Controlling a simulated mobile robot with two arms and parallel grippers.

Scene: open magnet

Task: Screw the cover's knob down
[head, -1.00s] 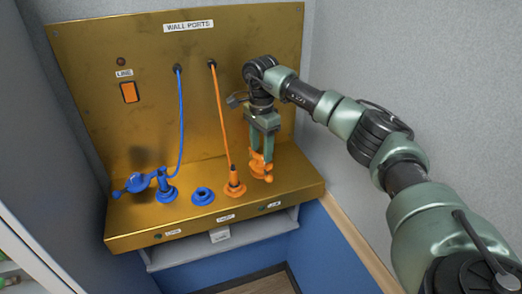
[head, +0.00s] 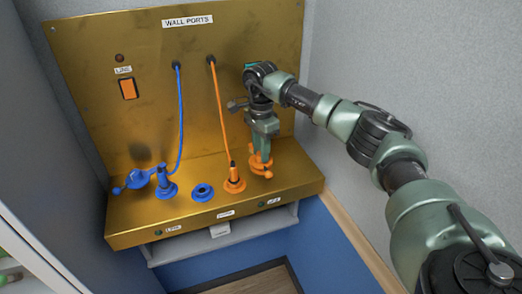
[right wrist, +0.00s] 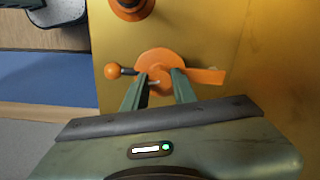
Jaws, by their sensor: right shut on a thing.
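The orange cover (head: 257,171) sits at the right end of the brass shelf, under my right gripper. My right gripper (head: 261,152) points down and is shut on the cover's knob, which is mostly hidden between the fingers. In the right wrist view the round orange cover (right wrist: 160,62) shows beyond my right gripper's fingers (right wrist: 160,80), with a ball-ended handle (right wrist: 112,71) on the left and a flat tab (right wrist: 205,76) on the right. I cannot tell how tightly the cover sits on what is under it. My left gripper is not in view.
An orange plug with its cable (head: 234,176) stands in the port just left of the cover. A blue ring port (head: 202,193), a blue plug (head: 164,184) and a blue cover (head: 139,178) are further left. The brass panel (head: 140,60) rises behind.

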